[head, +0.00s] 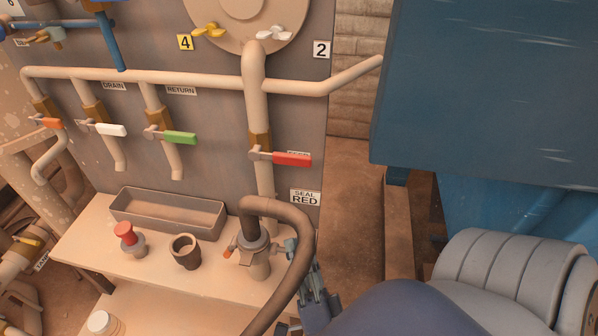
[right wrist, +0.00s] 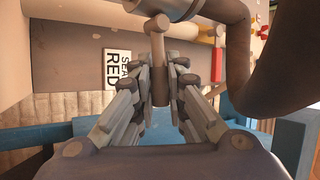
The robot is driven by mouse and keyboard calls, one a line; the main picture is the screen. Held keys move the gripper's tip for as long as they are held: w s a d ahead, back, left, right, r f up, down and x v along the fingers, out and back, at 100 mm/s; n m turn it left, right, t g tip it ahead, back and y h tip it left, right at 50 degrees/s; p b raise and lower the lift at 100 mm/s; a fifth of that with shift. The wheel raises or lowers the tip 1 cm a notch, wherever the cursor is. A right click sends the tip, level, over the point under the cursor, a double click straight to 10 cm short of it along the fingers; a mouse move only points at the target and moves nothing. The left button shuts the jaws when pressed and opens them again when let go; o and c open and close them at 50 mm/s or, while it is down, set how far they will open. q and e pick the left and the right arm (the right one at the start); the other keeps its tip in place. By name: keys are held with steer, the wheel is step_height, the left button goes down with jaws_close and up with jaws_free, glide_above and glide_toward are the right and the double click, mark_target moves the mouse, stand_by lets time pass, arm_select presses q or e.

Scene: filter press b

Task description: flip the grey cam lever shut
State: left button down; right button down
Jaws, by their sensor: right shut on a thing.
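The hose coupling (head: 255,262) stands on the bench at the end of a thick dark hose (head: 300,225). An orange lever (head: 229,251) sticks out on its left side. The grey cam lever (head: 291,248) is on its right side, sticking outward. In the right wrist view the grey cam lever (right wrist: 158,45) reaches down from the coupling in between my fingers. My right gripper (right wrist: 160,85) is shut on its end, which the fingers partly hide. In the head view my right gripper (head: 312,285) is just right of the hose. My left gripper is not in view.
The hose curves close past the right gripper. A red-topped button (head: 125,234), a dark cup (head: 185,252) and a grey tray (head: 165,224) stand on the bench to the left. A red-handled valve (head: 292,159) is above. A large blue machine (head: 480,90) stands at the right.

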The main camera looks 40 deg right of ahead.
steer(key=shift+f+m+h+b, duration=0.3)
steer(key=shift+m+h+b, duration=0.4)
steer(key=shift+m, duration=0.15)
steer(key=shift+f+m+h+b, duration=0.3)
steer(key=shift+m+h+b, duration=0.35)
steer(key=shift+m, duration=0.2)
steer(key=c, duration=1.6)
jaws_free()
steer(key=shift+s+a+f, duration=0.1)
steer(key=shift+s, duration=0.05)
steer(key=v, duration=1.1)
steer(key=shift+s+a, duration=0.2)
steer(key=shift+s, duration=0.1)
